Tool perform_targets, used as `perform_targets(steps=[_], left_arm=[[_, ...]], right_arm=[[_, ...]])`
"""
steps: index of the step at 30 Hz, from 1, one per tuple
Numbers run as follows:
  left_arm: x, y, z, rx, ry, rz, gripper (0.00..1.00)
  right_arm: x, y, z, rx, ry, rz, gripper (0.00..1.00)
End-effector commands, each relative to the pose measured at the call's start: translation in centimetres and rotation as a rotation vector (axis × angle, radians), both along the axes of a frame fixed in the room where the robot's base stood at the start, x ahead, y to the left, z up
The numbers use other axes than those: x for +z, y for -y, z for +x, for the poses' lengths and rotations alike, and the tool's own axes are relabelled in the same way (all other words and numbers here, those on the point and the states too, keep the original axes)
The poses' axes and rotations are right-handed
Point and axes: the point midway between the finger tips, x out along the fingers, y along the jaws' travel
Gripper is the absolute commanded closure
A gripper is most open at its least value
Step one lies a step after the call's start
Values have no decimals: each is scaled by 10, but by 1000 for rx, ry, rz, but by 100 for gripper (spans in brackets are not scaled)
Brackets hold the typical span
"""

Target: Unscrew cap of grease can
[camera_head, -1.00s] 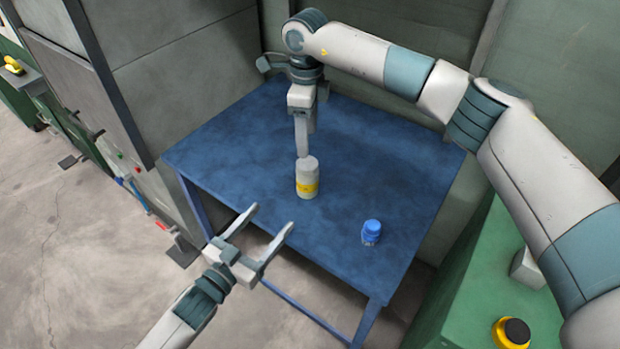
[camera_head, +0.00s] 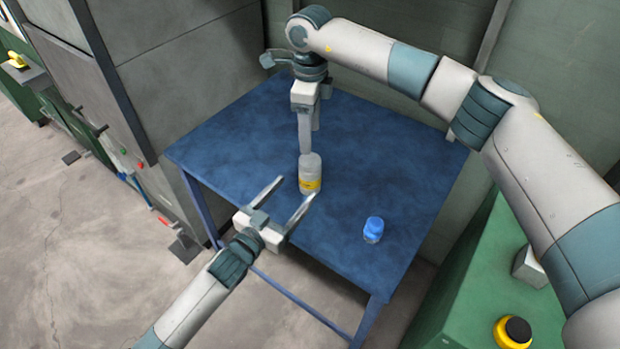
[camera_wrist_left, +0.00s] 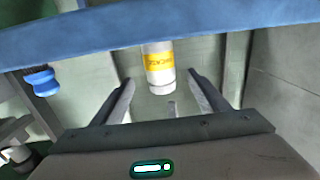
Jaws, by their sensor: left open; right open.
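The grease can (camera_head: 309,184), pale grey with a yellow label band, stands upright on the blue table; it also shows between my left fingers in the left wrist view (camera_wrist_left: 159,68).
A small jar with a blue lid (camera_head: 373,230) stands to the right on the blue table (camera_head: 400,165); it also shows in the left wrist view (camera_wrist_left: 41,82). A green cabinet (camera_head: 470,285) is at the lower right. Walls close in the table's back and left.

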Motion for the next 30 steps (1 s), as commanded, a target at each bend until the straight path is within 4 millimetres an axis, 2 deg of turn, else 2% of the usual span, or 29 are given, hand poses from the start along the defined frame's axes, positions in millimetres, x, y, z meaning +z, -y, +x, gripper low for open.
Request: perform_targets(steps=[6, 15, 21, 29, 30], left_arm=[[1, 20, 32, 1, 1, -1, 32], [0, 40, 63, 0, 0, 0, 32], [0, 45, 71, 0, 0, 0, 32], [0, 45, 71, 0, 0, 0, 32], [0, 45, 71, 0, 0, 0, 34]], right_arm=[[0, 0, 0, 0, 0, 0, 42], [0, 0, 0, 0, 0, 0, 42], [0, 0, 0, 0, 0, 0, 42], [0, 0, 0, 0, 0, 0, 42], [0, 0, 0, 0, 0, 0, 42]])
